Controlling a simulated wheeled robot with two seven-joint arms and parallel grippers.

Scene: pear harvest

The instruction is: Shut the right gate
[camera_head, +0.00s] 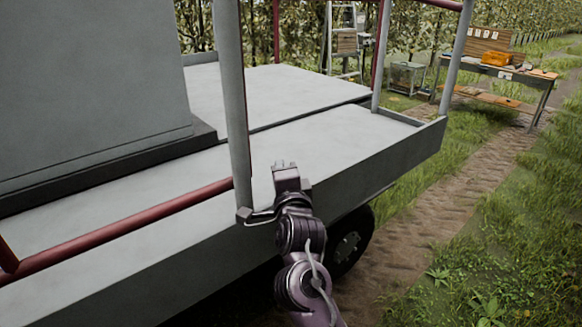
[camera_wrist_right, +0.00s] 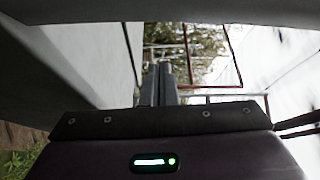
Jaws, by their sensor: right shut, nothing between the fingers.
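My right gripper (camera_head: 286,165) is shut and empty. It is over the near side edge of the grey platform, just right of a grey upright post (camera_head: 236,100). In the right wrist view its closed fingers (camera_wrist_right: 165,85) point ahead with nothing between them. No gate panel is plain across the platform side between this post and the far grey post (camera_head: 382,55). A red tube frame shows in the right wrist view (camera_wrist_right: 213,86); I cannot tell whether it is the right gate. My left gripper is not in view.
A red rail (camera_head: 130,225) runs left from the near post. The platform's side wall (camera_head: 390,150) is above a black wheel (camera_head: 350,243). A work table (camera_head: 545,82) with an orange box (camera_head: 496,58) stands at the back right. A dirt track (camera_head: 450,200) beside the platform is clear.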

